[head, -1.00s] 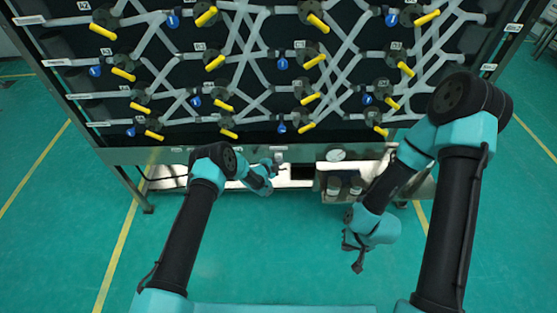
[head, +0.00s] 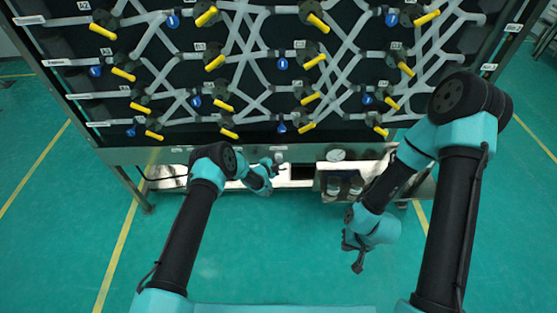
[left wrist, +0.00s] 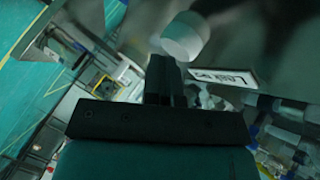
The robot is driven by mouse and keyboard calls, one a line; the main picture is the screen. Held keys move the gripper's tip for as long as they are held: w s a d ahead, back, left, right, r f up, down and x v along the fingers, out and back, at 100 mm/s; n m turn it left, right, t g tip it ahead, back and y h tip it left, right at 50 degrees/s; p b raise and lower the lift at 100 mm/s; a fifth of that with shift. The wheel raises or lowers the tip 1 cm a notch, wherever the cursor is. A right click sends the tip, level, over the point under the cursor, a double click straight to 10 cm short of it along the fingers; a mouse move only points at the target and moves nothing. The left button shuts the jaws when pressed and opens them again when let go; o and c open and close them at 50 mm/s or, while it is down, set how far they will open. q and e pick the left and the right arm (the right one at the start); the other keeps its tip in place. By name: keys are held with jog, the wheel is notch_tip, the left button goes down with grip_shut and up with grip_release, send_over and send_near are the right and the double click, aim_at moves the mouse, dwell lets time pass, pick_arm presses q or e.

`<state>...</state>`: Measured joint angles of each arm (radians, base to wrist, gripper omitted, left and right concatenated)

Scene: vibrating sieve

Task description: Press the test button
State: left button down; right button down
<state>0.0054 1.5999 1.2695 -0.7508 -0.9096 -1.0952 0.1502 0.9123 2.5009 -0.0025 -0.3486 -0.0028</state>
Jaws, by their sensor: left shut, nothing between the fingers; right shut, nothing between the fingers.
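A pale round button (left wrist: 185,38) stands out from the grey panel in the left wrist view, beside a white label (left wrist: 222,76) that seems to begin with "Leak". In the head view a small pale fitting on the panel strip (head: 278,156) sits just above my left gripper (head: 278,170). My left gripper is shut and empty; its fingertips also show in the left wrist view (left wrist: 165,66), just below the button in the picture. I cannot tell whether they touch it. My right gripper (head: 357,262) is shut and empty, hanging low over the floor.
A black board (head: 255,110) with pale tubes, yellow-handled valves and blue valves fills the top. A round gauge (head: 336,155) is on the strip right of my left gripper, above a bay with two bottles (head: 344,187). The green floor (head: 275,250) in front is clear.

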pick_arm(q)
jog(key=shift+w, duration=0.1)
dwell(0.3)
jog(key=shift+w+a, duration=0.1)
jog(key=shift+w, duration=0.25)
jog(key=shift+r, duration=0.1)
dwell(0.3)
jog(key=shift+s+r, duration=0.1)
jog(key=shift+s, duration=0.3)
jog(key=s, duration=0.6)
jog(key=shift+d, duration=0.2)
dwell(0.3)
